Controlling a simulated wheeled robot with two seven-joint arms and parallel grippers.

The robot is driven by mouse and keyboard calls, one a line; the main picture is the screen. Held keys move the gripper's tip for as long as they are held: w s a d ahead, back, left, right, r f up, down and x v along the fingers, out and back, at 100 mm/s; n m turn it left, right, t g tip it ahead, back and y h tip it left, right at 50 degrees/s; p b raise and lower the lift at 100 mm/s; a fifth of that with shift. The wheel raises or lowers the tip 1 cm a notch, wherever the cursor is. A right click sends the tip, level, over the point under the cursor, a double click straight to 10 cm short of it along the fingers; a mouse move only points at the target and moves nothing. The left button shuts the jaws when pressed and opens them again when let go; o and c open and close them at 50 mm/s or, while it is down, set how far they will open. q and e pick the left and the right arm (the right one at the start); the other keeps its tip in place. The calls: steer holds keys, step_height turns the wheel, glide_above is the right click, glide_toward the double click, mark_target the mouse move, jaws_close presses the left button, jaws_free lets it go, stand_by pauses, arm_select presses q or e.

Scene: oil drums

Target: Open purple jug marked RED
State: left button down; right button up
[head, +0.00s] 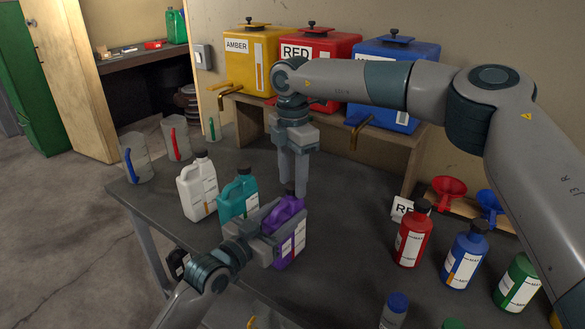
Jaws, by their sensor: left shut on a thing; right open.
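The purple jug (283,213) stands upright on the dark table (345,225), right of a teal jug. Its white label faces right and is too small to read. My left gripper (275,232) comes from the lower left and is shut on the jug's body. My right gripper (292,188) points straight down, its two fingers open at the top of the jug, around or just above the dark cap. The fingers and the jug's neck overlap, so I cannot tell whether they touch the cap.
A teal jug (237,198) and white jug (197,188) stand close on the left. Red (411,238), blue (465,257) and green (517,284) bottles stand right. A partly hidden "RE" card (401,207) is behind. Amber (252,62), red and blue tanks stand on a rear shelf.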

steer(key=shift+f, duration=0.15)
jaws_close()
stand_by(0.4)
